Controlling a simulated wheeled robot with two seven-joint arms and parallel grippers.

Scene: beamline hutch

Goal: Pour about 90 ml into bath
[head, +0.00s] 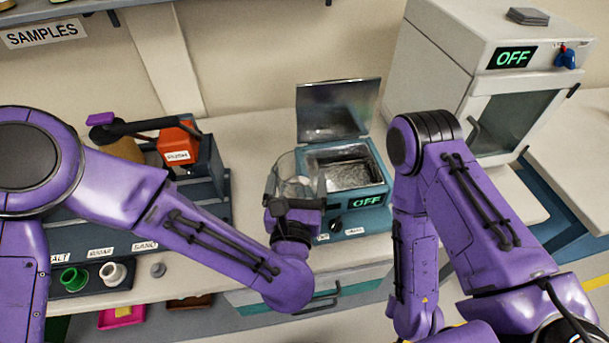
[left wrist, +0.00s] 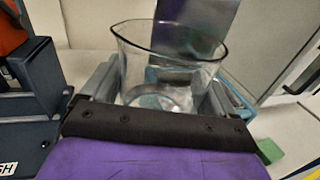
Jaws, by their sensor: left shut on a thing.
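The bath (head: 374,205) is a teal box on the bench with its metal lid (head: 338,110) raised. Its basin (head: 350,174) looks grey and rippled inside, and its display reads OFF. My left gripper (head: 296,196) is shut on a clear glass beaker (head: 286,172) just left of the bath, overlapping its left edge in the head view. The beaker looks upright or nearly so. In the left wrist view the beaker (left wrist: 165,72) stands between the fingers of my left gripper (left wrist: 160,95), with some clear liquid seemingly low in it. My right gripper is not in view.
A white oven-like cabinet (head: 430,70) marked OFF stands at the right. A dark rack with an orange labelled block (head: 178,143) stands at the left, with green and white cups (head: 112,273) below. Bare bench (head: 250,130) shows behind the beaker.

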